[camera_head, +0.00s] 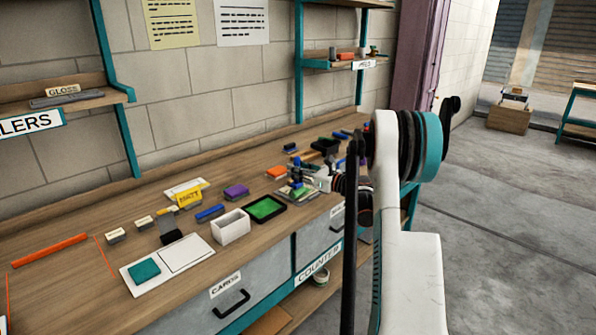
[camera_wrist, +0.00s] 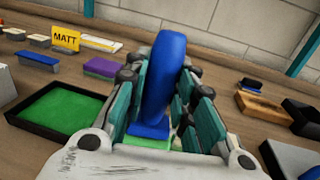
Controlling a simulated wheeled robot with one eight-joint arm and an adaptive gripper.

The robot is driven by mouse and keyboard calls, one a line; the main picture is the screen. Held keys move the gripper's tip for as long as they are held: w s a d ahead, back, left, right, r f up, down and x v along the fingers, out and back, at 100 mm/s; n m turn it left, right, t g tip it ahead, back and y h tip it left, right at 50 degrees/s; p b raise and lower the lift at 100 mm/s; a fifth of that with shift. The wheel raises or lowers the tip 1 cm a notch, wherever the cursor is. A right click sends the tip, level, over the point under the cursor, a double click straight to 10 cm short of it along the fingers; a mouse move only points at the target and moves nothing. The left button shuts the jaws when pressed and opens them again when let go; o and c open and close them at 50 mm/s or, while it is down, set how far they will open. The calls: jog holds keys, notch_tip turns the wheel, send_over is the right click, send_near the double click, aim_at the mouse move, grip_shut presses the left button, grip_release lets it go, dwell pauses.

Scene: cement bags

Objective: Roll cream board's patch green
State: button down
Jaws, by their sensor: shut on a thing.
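My gripper (camera_head: 303,177) is at the counter, right of the green paint tray (camera_head: 265,209). In the wrist view its teal-padded fingers are shut on an upright blue handle (camera_wrist: 165,70), which looks like a roller's. A blue part (camera_wrist: 150,130) shows at the handle's foot, with a pale green surface (camera_wrist: 148,142) just below. Whether they touch is not clear. The head view shows a small pale board (camera_head: 284,191) with green on it under my gripper, partly hidden. The green tray also shows in the wrist view (camera_wrist: 60,113), left of my gripper.
A pale board (camera_head: 190,252) with a teal block (camera_head: 144,271) lies at the front left. A white box (camera_head: 230,226), a purple block (camera_head: 236,191), a blue block (camera_head: 210,212), an orange block (camera_head: 277,171) and a yellow MATT sign (camera_head: 188,196) stand nearby. The counter's left end is clearer.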

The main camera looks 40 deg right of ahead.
jog(key=shift+d, duration=0.15)
jog(key=shift+w+d, duration=0.1)
jog(key=shift+d, duration=0.8)
jog(key=shift+d, duration=0.1)
jog(key=shift+d, duration=0.9)
jog(key=shift+d, duration=0.15)
jog(key=shift+w+d, duration=0.15)
jog(key=shift+d, duration=0.7)
jog(key=shift+r, duration=0.1)
jog(key=shift+r, duration=0.5)
